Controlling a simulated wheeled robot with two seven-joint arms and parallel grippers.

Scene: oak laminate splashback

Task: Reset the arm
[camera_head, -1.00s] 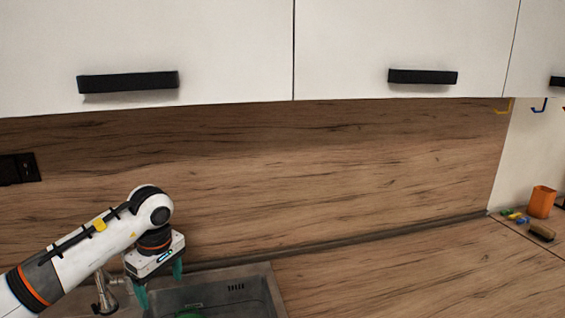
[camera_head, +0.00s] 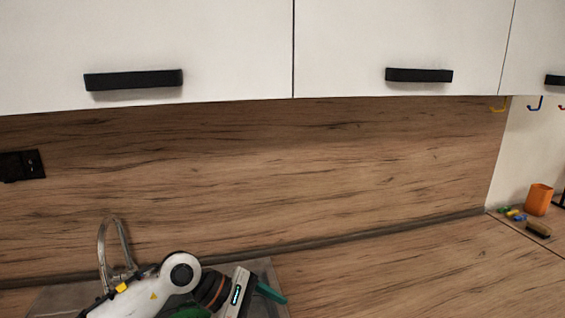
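My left arm comes in low at the bottom left, in front of the sink. My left gripper (camera_head: 268,298) points to the right, over the right side of the sink. One teal finger shows at the upper end of its pale body, set apart from the body's middle. The other finger is hidden below the picture edge. Nothing shows held in it. My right arm and gripper are not in view.
A metal sink (camera_head: 268,270) with a curved tap (camera_head: 102,245) lies behind my arm; something green (camera_head: 193,312) shows in it. White cabinets with black handles (camera_head: 133,80) hang above. The middle worktop is clear.

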